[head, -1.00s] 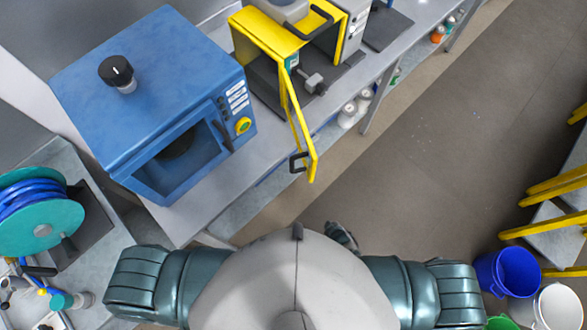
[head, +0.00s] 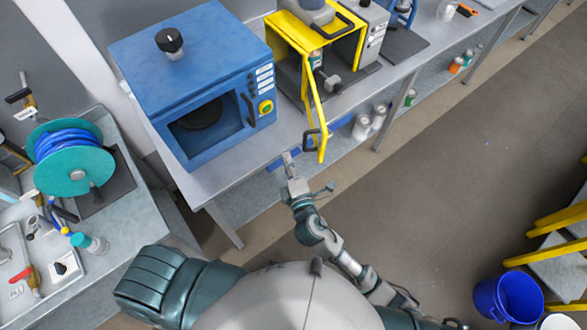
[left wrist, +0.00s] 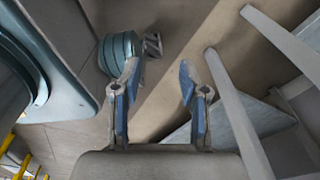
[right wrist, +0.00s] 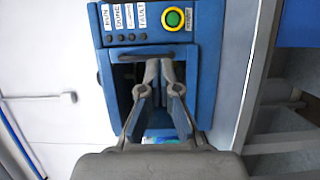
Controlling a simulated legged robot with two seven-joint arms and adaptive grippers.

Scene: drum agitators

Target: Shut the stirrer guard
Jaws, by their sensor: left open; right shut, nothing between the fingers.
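The stirrer guard (head: 323,153) is a yellow framed door with a black handle (head: 311,138) at its free end. It stands open, swung out from the yellow housing (head: 290,27) toward me. A grey stirrer part (head: 327,82) shows inside the housing. My right gripper (head: 289,160) is shut and empty, at the bench's front edge, a little left of the handle and apparently apart from it. Its shut fingers (right wrist: 158,68) also show in the right wrist view, but the guard does not. My left gripper (left wrist: 157,75) is open and empty over the floor, out of the head view.
A blue cabinet (head: 195,50) with an open-looking front stands left of the guard; its green button (right wrist: 173,17) shows in the right wrist view. A hose reel (head: 72,170) stands on the left bench. A blue bucket (head: 508,298) is on the floor at right. The middle floor is clear.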

